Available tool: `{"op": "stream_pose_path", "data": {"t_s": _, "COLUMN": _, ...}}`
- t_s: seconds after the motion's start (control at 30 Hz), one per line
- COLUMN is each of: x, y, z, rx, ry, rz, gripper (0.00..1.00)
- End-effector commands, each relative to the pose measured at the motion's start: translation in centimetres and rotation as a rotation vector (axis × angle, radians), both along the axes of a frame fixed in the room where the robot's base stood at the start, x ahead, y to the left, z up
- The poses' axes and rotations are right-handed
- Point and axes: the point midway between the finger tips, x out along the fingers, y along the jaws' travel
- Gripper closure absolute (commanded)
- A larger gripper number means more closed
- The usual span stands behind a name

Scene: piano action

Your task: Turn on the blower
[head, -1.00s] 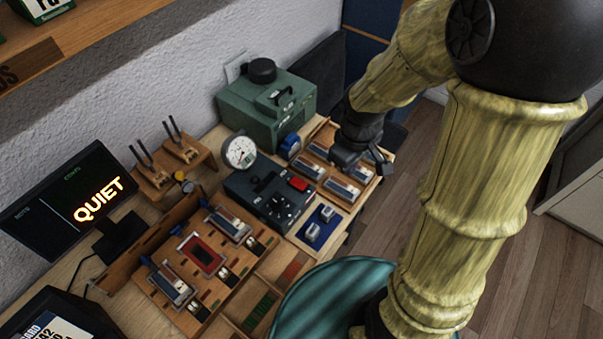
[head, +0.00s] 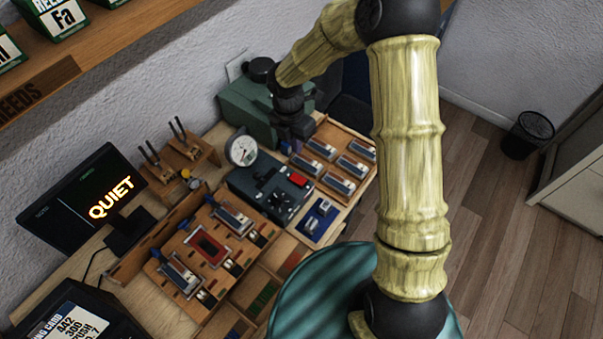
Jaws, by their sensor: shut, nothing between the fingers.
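A green box-shaped machine (head: 240,105), which looks like the blower, stands at the back of the bench against the wall. It has a black round cap on top, and my arm hides its right part. My gripper (head: 297,140) is shut and empty, pointing down close to the green box's front right, behind the red switch. Whether it touches anything cannot be told.
A wooden tray (head: 350,145) of metal reed pieces lies right of my gripper. A small blue tray (head: 318,219) sits in front of it. A wooden work board (head: 190,255) and a screen reading QUIET (head: 85,205) stand to the left.

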Motion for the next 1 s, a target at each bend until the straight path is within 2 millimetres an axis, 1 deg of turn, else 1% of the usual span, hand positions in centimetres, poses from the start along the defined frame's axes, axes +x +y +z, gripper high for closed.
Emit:
{"op": "stream_pose_path", "data": {"t_s": 0.17, "x": -0.1, "y": -0.2, "z": -0.6, "rx": 0.000, "ry": 0.001, "rz": -0.004, "gripper": 1.00}}
{"op": "stream_pose_path", "data": {"t_s": 0.27, "x": -0.2, "y": -0.3, "z": -1.6, "rx": -0.001, "ry": 0.004, "rz": -0.003, "gripper": 1.00}}
{"op": "stream_pose_path", "data": {"t_s": 0.8, "x": -0.9, "y": -1.2, "z": -10.1, "rx": -0.002, "ry": 0.004, "rz": -0.005, "gripper": 1.00}}
{"op": "stream_pose_path", "data": {"t_s": 1.0, "x": -1.0, "y": -1.4, "z": -12.5, "rx": -0.001, "ry": 0.001, "rz": -0.006, "gripper": 1.00}}
